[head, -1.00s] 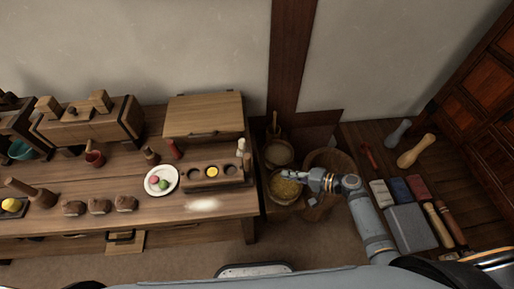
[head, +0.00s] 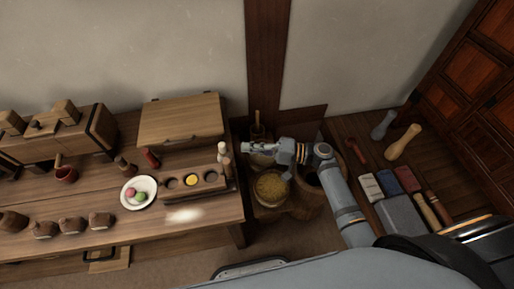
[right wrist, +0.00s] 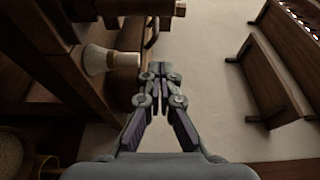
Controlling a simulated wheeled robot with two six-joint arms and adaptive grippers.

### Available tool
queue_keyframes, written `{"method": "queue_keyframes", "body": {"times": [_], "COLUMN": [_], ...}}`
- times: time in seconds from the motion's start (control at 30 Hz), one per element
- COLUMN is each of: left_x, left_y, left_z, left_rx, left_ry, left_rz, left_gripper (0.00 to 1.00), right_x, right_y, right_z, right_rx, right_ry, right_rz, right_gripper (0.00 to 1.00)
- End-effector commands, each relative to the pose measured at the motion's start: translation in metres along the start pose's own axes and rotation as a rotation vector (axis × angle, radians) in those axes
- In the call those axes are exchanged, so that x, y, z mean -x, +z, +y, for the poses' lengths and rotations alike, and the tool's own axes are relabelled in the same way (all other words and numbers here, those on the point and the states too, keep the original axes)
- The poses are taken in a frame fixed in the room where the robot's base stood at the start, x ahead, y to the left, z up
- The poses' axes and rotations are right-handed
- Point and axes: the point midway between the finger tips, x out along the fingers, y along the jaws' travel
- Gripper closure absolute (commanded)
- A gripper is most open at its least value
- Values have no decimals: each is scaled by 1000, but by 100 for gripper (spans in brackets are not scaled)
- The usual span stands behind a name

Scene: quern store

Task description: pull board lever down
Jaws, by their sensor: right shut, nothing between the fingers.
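My right gripper (head: 247,148) reaches in from the right, shut and empty, with its fingertips close to the right end of the wooden table (head: 100,243). In the right wrist view the closed fingers (right wrist: 160,70) touch nothing that I can make out. A pale, round-ended piece (right wrist: 98,60) beside dark wood lies left of the fingertips there. In the head view, small pale-topped upright pieces (head: 222,153) stand left of the gripper, by the wooden board with round wells (head: 210,194). I cannot tell which part is the board lever. My left gripper is out of view.
A bowl of yellow grain (head: 270,187) lies below my right gripper. A white plate (head: 128,201) with coloured balls and a wooden box (head: 180,120) are on the table. Cloths and a grey block (head: 402,215) lie to the right. The wall is close behind.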

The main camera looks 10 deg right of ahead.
Motion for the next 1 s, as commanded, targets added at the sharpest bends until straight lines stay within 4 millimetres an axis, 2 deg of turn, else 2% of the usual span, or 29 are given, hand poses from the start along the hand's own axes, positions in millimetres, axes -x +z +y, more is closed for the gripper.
{"method": "queue_keyframes", "body": {"times": [0.1,0.23,0.33,0.5,1.0], "left_x": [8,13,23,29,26], "left_y": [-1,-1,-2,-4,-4], "left_z": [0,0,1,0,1], "left_rx": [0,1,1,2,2], "left_ry": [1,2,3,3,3], "left_rz": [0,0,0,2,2], "left_gripper": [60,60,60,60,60], "right_x": [-28,-54,-47,-41,-39], "right_y": [0,0,17,34,37], "right_z": [-4,-4,-3,-1,2], "right_rx": [-1,-1,-3,0,6], "right_ry": [-5,-4,3,2,0], "right_rz": [0,0,0,0,0], "right_gripper": [100,100,100,100,100]}}
